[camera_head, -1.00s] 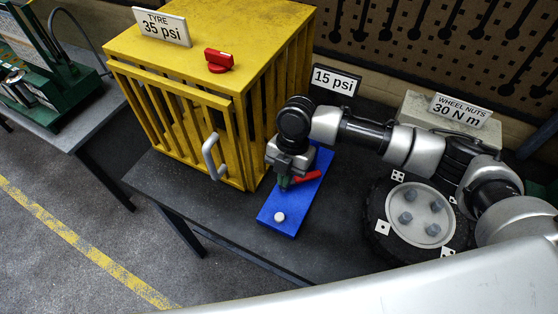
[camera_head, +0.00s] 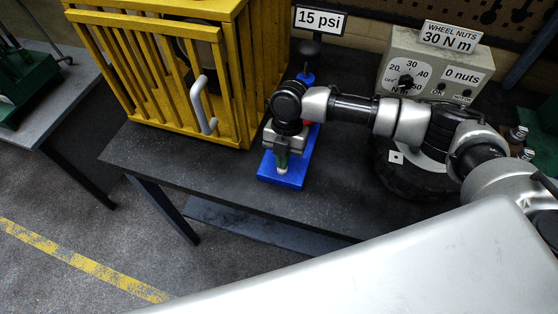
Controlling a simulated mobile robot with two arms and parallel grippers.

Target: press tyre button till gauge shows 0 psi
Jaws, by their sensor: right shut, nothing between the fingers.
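A blue plate (camera_head: 267,174) lies on the dark bench, beside the yellow cage. My right gripper (camera_head: 282,166) points down over the front part of the plate, shut and empty. A small pale button (camera_head: 282,171) on the plate shows just under its fingertips; whether they touch it I cannot tell. A sign (camera_head: 320,19) at the back of the plate reads 15 psi. The TYRE gauge sign is out of view. My left gripper is not in view.
The yellow cage (camera_head: 245,75) with a grey handle (camera_head: 203,105) stands left of the plate, something dark inside. On the right are a wheel nuts box (camera_head: 400,50) reading 30 N m and 0 nuts, and a tyre (camera_head: 400,180) partly behind my arm. The front bench is clear.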

